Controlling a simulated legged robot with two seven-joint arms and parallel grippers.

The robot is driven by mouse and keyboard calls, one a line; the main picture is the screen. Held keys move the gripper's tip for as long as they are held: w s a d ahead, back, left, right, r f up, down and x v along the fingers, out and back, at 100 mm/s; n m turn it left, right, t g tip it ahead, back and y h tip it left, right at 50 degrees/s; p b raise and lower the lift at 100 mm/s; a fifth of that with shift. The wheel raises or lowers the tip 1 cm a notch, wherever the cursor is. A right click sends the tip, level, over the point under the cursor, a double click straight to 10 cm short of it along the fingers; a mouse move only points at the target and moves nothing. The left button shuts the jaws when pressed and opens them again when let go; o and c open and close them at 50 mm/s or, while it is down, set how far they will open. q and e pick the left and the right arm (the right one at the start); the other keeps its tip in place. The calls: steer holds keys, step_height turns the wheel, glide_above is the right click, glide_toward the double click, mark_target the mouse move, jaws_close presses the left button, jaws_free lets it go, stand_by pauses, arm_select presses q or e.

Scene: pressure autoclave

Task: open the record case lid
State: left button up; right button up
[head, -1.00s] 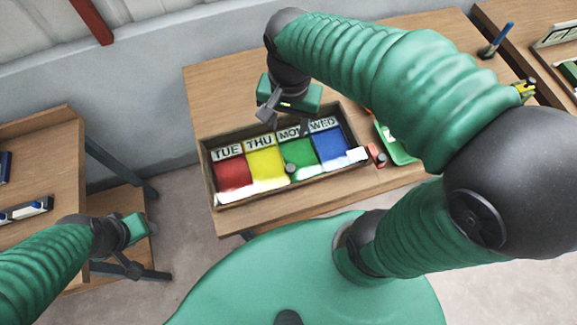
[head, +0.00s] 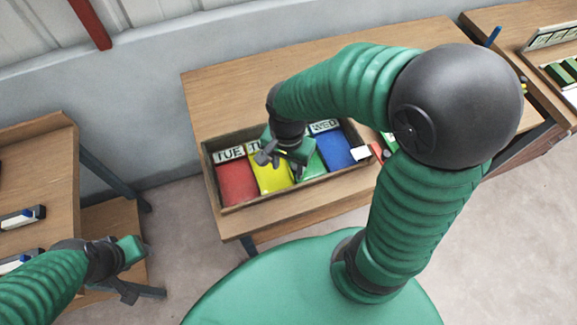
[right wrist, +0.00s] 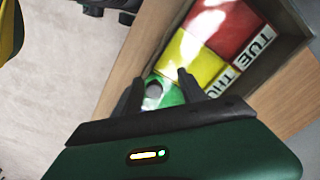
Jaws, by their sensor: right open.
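The record case (head: 209,178) is a shallow open-topped tray box on the wooden table in the head view. It holds coloured panels in a row: red (head: 237,185), yellow (head: 270,176), green (head: 313,165) and blue (head: 335,150), with day labels behind them. My right gripper (head: 277,160) is over the yellow and green panels and hides part of both. In the right wrist view its open fingers (right wrist: 160,82) point at the green panel, with a round grey knob (right wrist: 152,93) between or just below them; contact is unclear. My left gripper (head: 130,272) is away from the case, at lower left.
A red item (head: 377,150) and a white piece (head: 361,153) are at the case's right end. Another wooden table (head: 35,180) stands at left with small items on it. A further table at right holds a tray (head: 545,65). The table behind the case is clear.

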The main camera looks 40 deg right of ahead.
steer(key=shift+d+f, duration=0.2)
steer(key=shift+f, duration=0.15)
steer(key=d, duration=0.3)
steer(key=shift+s+d+f, duration=0.1)
steer(key=shift+d+f, duration=0.1)
steer(key=shift+c, duration=0.4)
steer(key=shift+d, duration=0.2)
steer(key=shift+c, duration=1.3)
steer(key=shift+a, duration=0.2)
steer(key=shift+c, duration=1.3)
steer(key=shift+a, duration=0.8)
steer(key=c, duration=0.5)
steer(key=shift+a+r, duration=0.15)
jaws_close()
steer(key=shift+s, duration=0.1)
arm_select(q)
steer(key=shift+s+d+r, duration=0.1)
steer(key=shift+d+r, duration=0.1)
steer(key=shift+d, duration=0.9)
arm_select(e)
steer(key=shift+d, duration=0.2)
arm_select(q)
steer(key=shift+a, duration=0.1)
arm_select(e)
steer(key=shift+w, duration=0.2)
